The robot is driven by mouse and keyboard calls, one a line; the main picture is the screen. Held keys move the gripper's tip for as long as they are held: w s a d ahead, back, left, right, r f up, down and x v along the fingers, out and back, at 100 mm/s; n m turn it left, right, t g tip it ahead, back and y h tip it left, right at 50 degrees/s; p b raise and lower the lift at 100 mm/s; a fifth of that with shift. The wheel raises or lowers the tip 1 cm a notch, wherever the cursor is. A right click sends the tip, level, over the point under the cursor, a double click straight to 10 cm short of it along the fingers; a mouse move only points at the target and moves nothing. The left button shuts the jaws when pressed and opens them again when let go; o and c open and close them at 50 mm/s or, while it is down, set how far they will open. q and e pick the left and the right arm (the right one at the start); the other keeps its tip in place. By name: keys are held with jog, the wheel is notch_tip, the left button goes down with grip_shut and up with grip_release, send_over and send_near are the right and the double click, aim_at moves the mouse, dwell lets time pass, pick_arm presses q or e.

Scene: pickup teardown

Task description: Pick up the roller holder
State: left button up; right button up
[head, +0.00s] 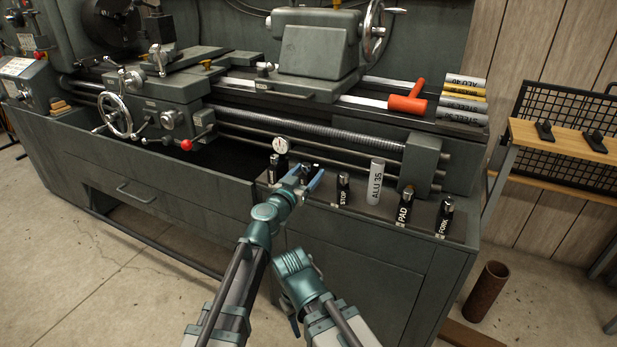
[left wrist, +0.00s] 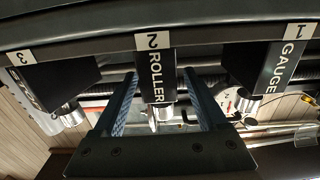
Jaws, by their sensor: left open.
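The roller holder (left wrist: 154,72) is a black block labelled ROLLER, with a silver end. In the left wrist view it hangs from the top of the picture at slot 2. My left gripper (left wrist: 160,82) is open, with one finger on each side of the holder and gaps between. In the head view the left gripper (head: 305,178) is over the lathe's front ledge and hides most of the holder. My right arm is folded low in the middle of the head view. Its gripper (head: 294,325) is mostly hidden, and its jaws cannot be made out.
The gauge holder (left wrist: 267,68) is beside slot 2, with its dial (head: 281,145) upright. The STOP (head: 343,189), PAD (head: 405,206) and FORK (head: 445,216) holders stand along the ledge. An ALU 35 cylinder (head: 376,181) stands between STOP and PAD. The lathe (head: 318,63) rises behind.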

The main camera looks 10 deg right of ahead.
pick_arm(q)
jog(key=shift+w+d, duration=0.25)
jog(key=shift+w, duration=0.15)
jog(key=shift+s, duration=0.1)
grip_shut()
dwell(1.0)
